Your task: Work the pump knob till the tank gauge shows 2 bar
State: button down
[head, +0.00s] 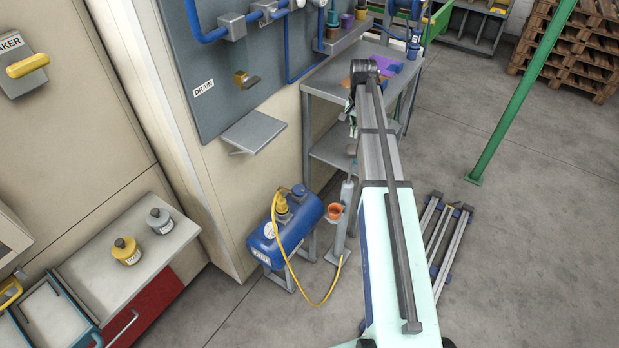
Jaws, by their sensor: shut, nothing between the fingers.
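The blue tank (258,243) lies on a small stand by the wall. Its white gauge (270,230) is on the near end; the dial is too small to read. A grey upright pump (346,192) stands on the floor right of the tank. An orange round piece (335,211) shows beside the pump; I cannot tell whether it is the knob. My gripper (351,132) points down above the pump, partly hidden by my arm, and is shut and empty. I cannot tell whether it touches the pump top.
A yellow hose (296,272) runs from the tank across the floor toward the pump foot. A grey bench (325,82) stands behind the pump. A wall panel (225,62) carries a drain valve and small shelf (254,131). Metal rails (444,236) lie on the right floor.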

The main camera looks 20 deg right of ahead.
aim_at(353, 147)
dwell(0.9)
notch_tip(353, 147, up, 10)
jog(key=shift+f+p, duration=0.25)
jog(key=shift+p, duration=0.05)
jog(key=shift+s, duration=0.1)
notch_tip(353, 147, down, 14)
jog(key=p, duration=0.3)
dwell(0.4)
